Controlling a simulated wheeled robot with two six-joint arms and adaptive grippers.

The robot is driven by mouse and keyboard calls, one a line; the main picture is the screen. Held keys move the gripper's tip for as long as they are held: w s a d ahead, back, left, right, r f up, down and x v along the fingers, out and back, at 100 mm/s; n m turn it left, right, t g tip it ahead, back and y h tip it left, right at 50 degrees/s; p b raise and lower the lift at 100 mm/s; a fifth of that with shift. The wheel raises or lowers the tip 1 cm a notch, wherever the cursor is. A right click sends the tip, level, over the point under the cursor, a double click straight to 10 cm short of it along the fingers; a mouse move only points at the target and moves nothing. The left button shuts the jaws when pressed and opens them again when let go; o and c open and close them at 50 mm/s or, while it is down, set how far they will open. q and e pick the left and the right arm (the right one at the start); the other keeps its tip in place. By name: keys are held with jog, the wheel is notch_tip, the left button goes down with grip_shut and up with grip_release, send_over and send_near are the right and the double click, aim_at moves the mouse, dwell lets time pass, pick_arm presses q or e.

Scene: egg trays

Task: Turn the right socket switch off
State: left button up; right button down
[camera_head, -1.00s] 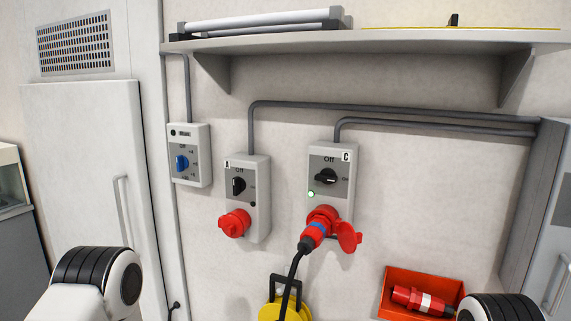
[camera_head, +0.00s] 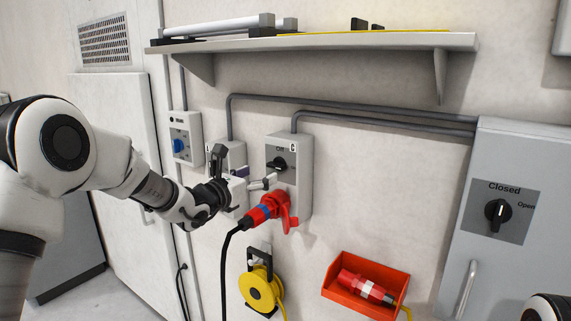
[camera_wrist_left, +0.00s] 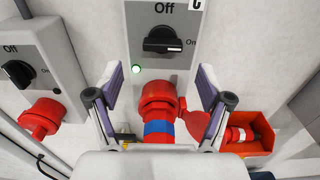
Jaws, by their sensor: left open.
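The right socket box (camera_head: 303,190), marked C, is grey and wall-mounted with a black rotary switch (camera_head: 277,165). In the left wrist view the switch (camera_wrist_left: 168,40) lies horizontal, toward On, and a green lamp (camera_wrist_left: 136,69) is lit. A red plug (camera_head: 262,209) with a blue band sits in its socket below. My left gripper (camera_head: 245,169) is open in front of the boxes, partly hiding the left socket box (camera_head: 232,157). In the left wrist view its fingers (camera_wrist_left: 160,88) stand apart, below the switch, either side of the plug in the picture. My right gripper is out of view.
A shelf (camera_head: 330,42) runs above the boxes. A yellow cable reel (camera_head: 260,287) hangs below. An orange-red bin (camera_head: 352,306) holds a red connector. A grey cabinet (camera_head: 480,265) with a Closed/Open knob stands at right.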

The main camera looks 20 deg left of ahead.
aim_at(273, 165)
pick_arm(q)
jog(key=shift+p+x, duration=0.35)
jog(key=shift+x, duration=0.85)
jog(key=r+p, duration=0.2)
jog(key=p, duration=0.1)
jog(key=shift+w+d, duration=0.25)
jog(key=shift+w, duration=0.05)
jog(key=w, duration=0.1)
jog(key=w+d+f, duration=0.1)
jog(key=w, duration=0.1)
jog(key=shift+w+d+f, duration=0.25)
jog(key=shift+w+f, duration=0.1)
jog(key=shift+f, duration=0.05)
jog(key=shift+s+a+r, duration=0.2)
jog(key=shift+s+r, duration=0.1)
jog(key=shift+s, duration=0.2)
jog(key=c, duration=1.2)
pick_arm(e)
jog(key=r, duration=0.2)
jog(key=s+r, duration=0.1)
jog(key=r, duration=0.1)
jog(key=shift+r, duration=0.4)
